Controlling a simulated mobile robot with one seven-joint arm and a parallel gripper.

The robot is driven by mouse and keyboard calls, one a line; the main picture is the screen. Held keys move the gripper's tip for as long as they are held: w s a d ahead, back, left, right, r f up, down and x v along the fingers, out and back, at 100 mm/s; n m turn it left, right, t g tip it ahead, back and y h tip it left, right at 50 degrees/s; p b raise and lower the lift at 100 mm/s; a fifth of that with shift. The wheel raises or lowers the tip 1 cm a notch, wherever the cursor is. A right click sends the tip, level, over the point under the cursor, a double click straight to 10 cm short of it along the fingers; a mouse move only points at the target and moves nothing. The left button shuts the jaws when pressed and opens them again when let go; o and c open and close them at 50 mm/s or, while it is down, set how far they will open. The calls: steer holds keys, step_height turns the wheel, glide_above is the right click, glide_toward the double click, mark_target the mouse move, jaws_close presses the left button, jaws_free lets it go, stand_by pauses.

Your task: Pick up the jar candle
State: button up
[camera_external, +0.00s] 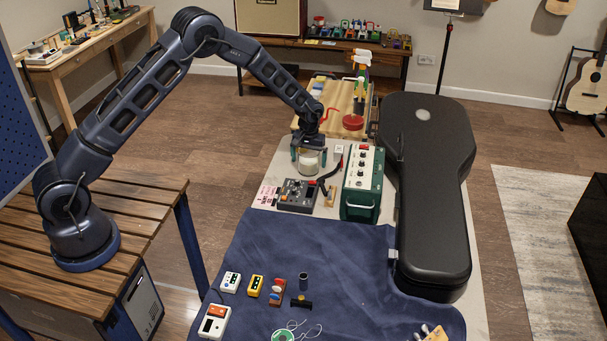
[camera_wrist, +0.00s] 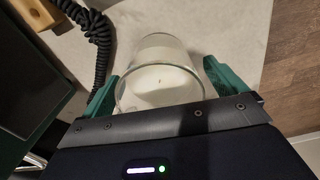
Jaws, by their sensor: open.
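The jar candle (camera_external: 309,160) is a clear glass jar with white wax, standing on the pale table top past the blue cloth. My gripper (camera_external: 309,154) is over the jar from above, with one finger on each side. In the wrist view my gripper (camera_wrist: 158,80) is open, with a small gap showing near the right finger. Whether the left finger touches the glass I cannot tell.
A grey pedal box (camera_external: 297,194) stands just in front of the jar, and a green amplifier (camera_external: 362,183) stands to its right. A black coiled cable (camera_wrist: 97,35) lies close by. A black guitar case (camera_external: 428,180) fills the right side. A wooden board (camera_external: 340,103) lies behind.

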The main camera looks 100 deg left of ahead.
steer(key=c, duration=1.4)
steer(key=shift+o, duration=0.2)
